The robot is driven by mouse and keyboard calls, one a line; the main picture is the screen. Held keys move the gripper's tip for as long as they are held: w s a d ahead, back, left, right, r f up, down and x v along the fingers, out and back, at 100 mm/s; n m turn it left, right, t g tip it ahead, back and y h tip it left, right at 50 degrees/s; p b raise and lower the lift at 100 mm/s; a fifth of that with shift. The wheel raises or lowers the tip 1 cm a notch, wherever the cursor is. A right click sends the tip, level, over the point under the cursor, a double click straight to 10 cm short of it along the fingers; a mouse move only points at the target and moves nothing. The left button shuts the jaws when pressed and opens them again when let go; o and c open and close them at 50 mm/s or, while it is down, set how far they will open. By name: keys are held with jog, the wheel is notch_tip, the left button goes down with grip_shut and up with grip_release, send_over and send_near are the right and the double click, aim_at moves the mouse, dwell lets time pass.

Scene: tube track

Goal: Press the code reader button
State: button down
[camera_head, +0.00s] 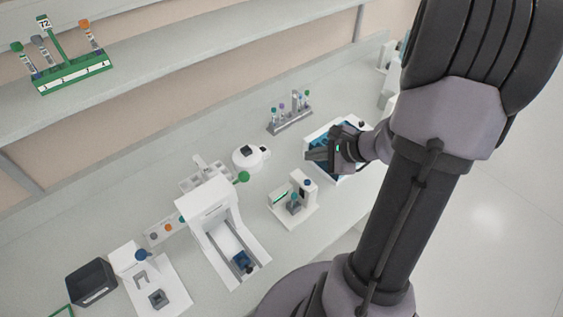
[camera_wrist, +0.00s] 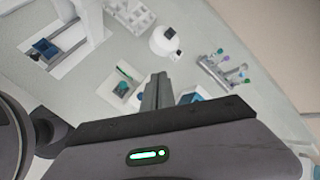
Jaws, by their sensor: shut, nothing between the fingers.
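A small white device with a green-lit strip, which looks like the code reader (camera_head: 276,201), stands on the bench in the middle of the head view. A blue round button (camera_head: 308,183) tops its short post, and a dark holder with a teal top sits at its front.
A white-rimmed blue tray (camera_head: 352,178) lies beneath and behind my gripper. A tube rack (camera_head: 290,124) stands behind, and a round white device (camera_head: 250,158) behind left. A tall white arch-shaped machine (camera_head: 205,200) stands left. A green rack (camera_head: 72,76) sits on the shelf.

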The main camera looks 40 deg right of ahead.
jog(key=shift+w+d+f, duration=0.1)
jog(key=shift+d+f, duration=0.05)
jog(key=shift+d, duration=0.15)
jog(key=b, duration=0.6)
send_over(310, 184)
notch_tip(310, 184, down, 8)
jog(key=shift+f, duration=0.15)
jog(key=shift+f+b, duration=0.2)
jog(key=shift+b, duration=0.3)
jog(key=shift+f, duration=0.1)
dwell(1.1)
jog(key=shift+f+b, duration=0.35)
jog(key=shift+b, duration=0.3)
jog(key=shift+f+b, duration=0.45)
jog(key=shift+b, duration=0.15)
dwell(0.3)
jog(key=shift+r, duration=0.15)
jog(key=shift+r+p, duration=0.6)
jog(key=shift+r, duration=0.2)
